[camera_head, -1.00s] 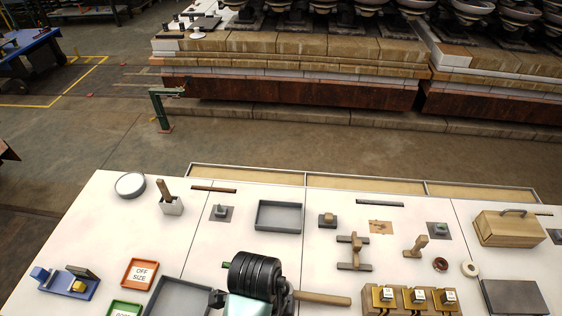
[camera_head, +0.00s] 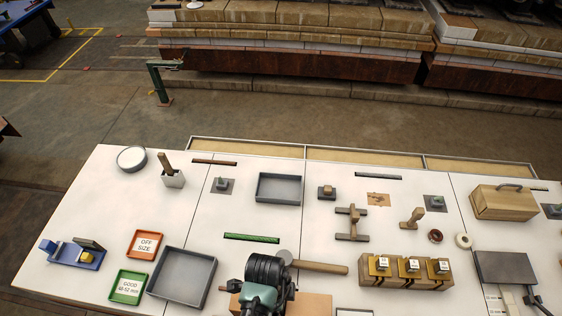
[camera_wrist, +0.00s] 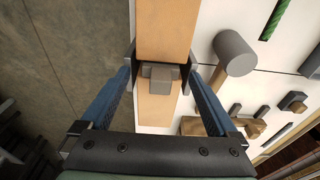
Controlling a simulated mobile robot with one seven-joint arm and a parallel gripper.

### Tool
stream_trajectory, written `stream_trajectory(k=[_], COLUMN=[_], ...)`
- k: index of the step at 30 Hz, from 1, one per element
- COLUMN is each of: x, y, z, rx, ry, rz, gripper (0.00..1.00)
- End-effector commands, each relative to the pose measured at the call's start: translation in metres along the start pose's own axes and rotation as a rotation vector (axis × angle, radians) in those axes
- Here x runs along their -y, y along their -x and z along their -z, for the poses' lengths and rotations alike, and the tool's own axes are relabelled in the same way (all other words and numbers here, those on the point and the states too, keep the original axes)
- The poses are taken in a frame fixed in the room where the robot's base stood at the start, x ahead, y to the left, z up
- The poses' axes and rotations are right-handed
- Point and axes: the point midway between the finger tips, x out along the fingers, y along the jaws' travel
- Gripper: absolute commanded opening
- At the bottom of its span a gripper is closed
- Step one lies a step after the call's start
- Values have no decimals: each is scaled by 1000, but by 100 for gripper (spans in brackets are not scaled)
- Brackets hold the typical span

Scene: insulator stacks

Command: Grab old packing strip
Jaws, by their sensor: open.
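No strip is clearly marked as the old packing strip. A brown strip (camera_head: 214,162) and a dark strip (camera_head: 378,177) lie near the table's far edge in the head view. A green strip (camera_head: 251,238) lies mid-table and also shows in the wrist view (camera_wrist: 278,18). My gripper (camera_wrist: 160,72) is open in the wrist view. In the head view my arm hides the fingertips.
A mallet (camera_head: 318,267) lies beside my arm; its grey head (camera_wrist: 234,54) is right of the gripper in the wrist view. A grey tray (camera_head: 183,302), green tray (camera_head: 128,286) and orange tray (camera_head: 145,244) stand left. A wooden stand (camera_head: 405,284) is right.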

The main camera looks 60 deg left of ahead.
Motion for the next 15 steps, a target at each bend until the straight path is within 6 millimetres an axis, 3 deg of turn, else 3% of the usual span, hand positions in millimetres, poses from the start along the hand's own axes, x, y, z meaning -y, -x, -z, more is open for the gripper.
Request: stream_trajectory(k=[6, 15], x=[0, 0], y=[0, 0], z=[0, 0], rx=[0, 0], ry=[0, 0], rz=[1, 0], gripper=[91, 37])
